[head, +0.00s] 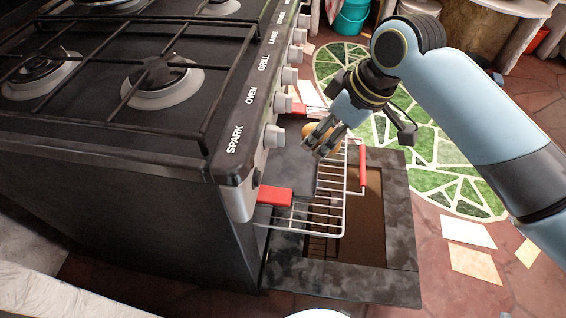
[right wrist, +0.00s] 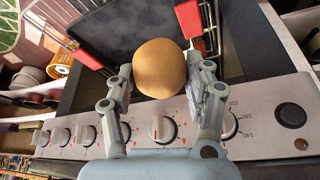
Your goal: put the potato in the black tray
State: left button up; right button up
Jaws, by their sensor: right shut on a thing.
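The potato (right wrist: 160,68) is a smooth tan oval, held between the two fingers of my right gripper (right wrist: 160,92). In the head view the right gripper (head: 318,142) partly hides the potato (head: 309,129). The black tray (head: 287,160) sits on the pulled-out oven rack, close to the stove front. The gripper and potato are at the tray's right side in the head view; their height above it is hard to tell. The dark tray (right wrist: 125,30) also shows behind the potato in the right wrist view. My left gripper is not in view.
The wire rack (head: 325,215) has red grips (head: 275,196) at its corners and lies above the open oven door (head: 395,225). The black stove (head: 120,130) with its row of knobs stands at left. A green patterned rug (head: 440,165) covers the floor beyond.

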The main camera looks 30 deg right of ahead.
jog(key=s+d+f+b, duration=0.1)
jog(key=d+f+b, duration=0.25)
jog(key=f, duration=0.75)
jog(key=b, duration=0.3)
send_near(276, 167)
jog(key=shift+s+d+f, duration=0.3)
jog(key=shift+s+f, duration=0.2)
jog(key=shift+s, duration=0.05)
jog(key=shift+s+d+f, duration=0.3)
jog(key=shift+s+f, duration=0.25)
jog(key=shift+w+a+f+b, duration=0.2)
jog(key=shift+w+a+b, duration=0.15)
jog(key=shift+w, duration=0.15)
jog(key=w+f+b, duration=0.1)
jog(key=w+a+f+b, duration=0.1)
jog(key=shift+w+a+f, duration=0.25)
jog(key=shift+w+a, duration=0.05)
jog(key=shift+w, duration=0.05)
jog(key=shift+w+a+f, duration=0.15)
jog(key=shift+w, duration=0.1)
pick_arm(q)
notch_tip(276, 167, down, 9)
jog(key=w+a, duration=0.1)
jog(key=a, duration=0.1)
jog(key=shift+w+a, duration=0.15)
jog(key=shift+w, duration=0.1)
